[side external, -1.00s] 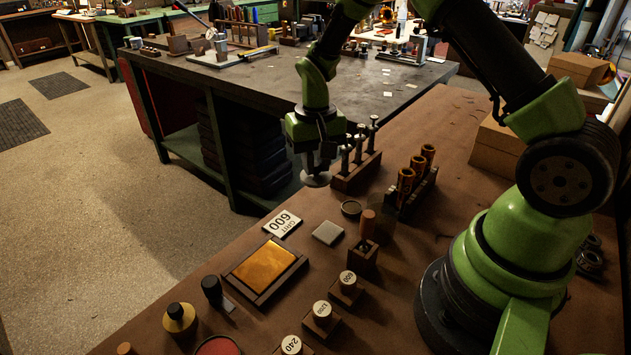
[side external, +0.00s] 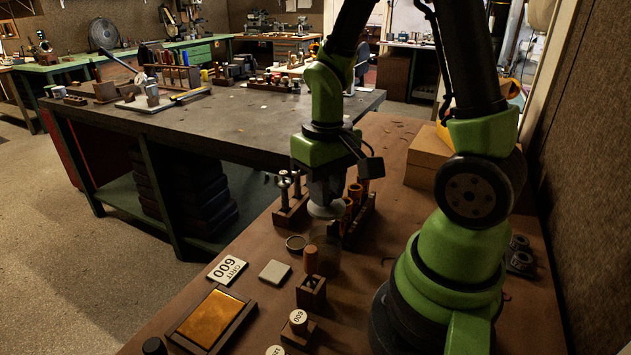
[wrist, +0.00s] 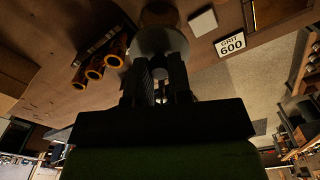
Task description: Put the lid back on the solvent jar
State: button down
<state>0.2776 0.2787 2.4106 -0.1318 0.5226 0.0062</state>
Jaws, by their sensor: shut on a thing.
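My gripper (side external: 326,196) points down and is shut on a grey round lid (side external: 325,210), holding it above the bench. In the wrist view the lid (wrist: 160,41) shows as a pale disc beyond the fingertips (wrist: 160,85). The lid looks roughly level.
A rack of copper-coloured tubes (side external: 355,194) and a rack of upright metal tools (side external: 290,198) stand behind.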

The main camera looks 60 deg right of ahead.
aim_at(325, 216)
jog(key=shift+f, duration=2.75)
jog(key=shift+f, duration=0.15)
jog(key=shift+c, duration=2.4)
grip_release()
jog(key=shift+r, duration=3.5)
grip_shut()
